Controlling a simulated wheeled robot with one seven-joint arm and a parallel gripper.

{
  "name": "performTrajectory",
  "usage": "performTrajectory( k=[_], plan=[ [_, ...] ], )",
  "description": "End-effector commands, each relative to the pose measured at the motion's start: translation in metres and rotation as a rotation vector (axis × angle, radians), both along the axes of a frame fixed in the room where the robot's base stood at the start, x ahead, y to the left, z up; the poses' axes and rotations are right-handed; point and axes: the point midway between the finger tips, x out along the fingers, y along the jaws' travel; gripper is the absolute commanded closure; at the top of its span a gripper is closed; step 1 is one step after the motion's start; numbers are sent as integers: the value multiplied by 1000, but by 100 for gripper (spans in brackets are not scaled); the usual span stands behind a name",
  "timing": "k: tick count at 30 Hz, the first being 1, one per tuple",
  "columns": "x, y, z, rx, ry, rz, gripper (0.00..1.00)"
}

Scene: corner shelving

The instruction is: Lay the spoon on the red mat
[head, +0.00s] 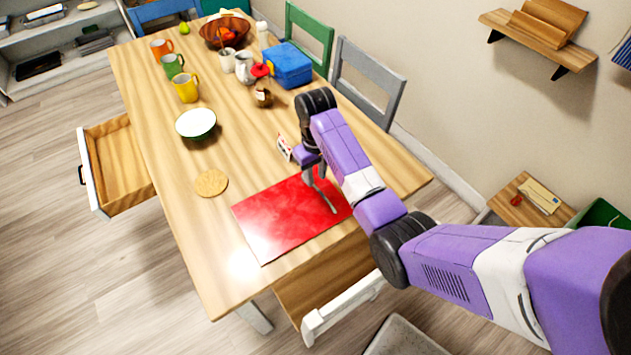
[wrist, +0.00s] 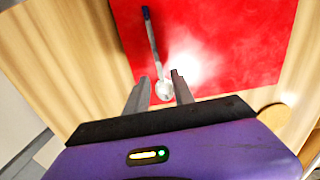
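The red mat (head: 275,222) lies flat at the near end of the wooden table, and it fills the top of the wrist view (wrist: 235,40). The spoon (wrist: 153,45), grey with a dark blue handle end, appears to lie on the mat, its bowl towards my gripper. In the head view the spoon (head: 328,201) is a thin grey strip near the mat's right side. My gripper (head: 316,176) is over the mat's far right part. In the wrist view its fingers (wrist: 160,77) are apart on either side of the spoon's bowl, with gaps visible.
A round cork coaster (head: 211,183) lies left of the mat, with a white bowl (head: 196,123) beyond. A small white-and-red box (head: 284,148) stands close by my gripper. Mugs, a jug and a blue box (head: 288,66) stand farther back. A drawer (head: 116,165) hangs open at left.

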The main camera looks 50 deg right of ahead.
Motion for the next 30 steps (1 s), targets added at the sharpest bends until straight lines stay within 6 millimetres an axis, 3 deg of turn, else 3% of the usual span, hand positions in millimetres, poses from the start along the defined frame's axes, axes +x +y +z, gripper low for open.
performTrajectory(
  k=[6,12,30],
  plan=[
    [1,0,46,-2,-4,1,70],
    [0,0,75,0,-1,0,70],
    [0,0,82,0,0,0,70]
  ],
)
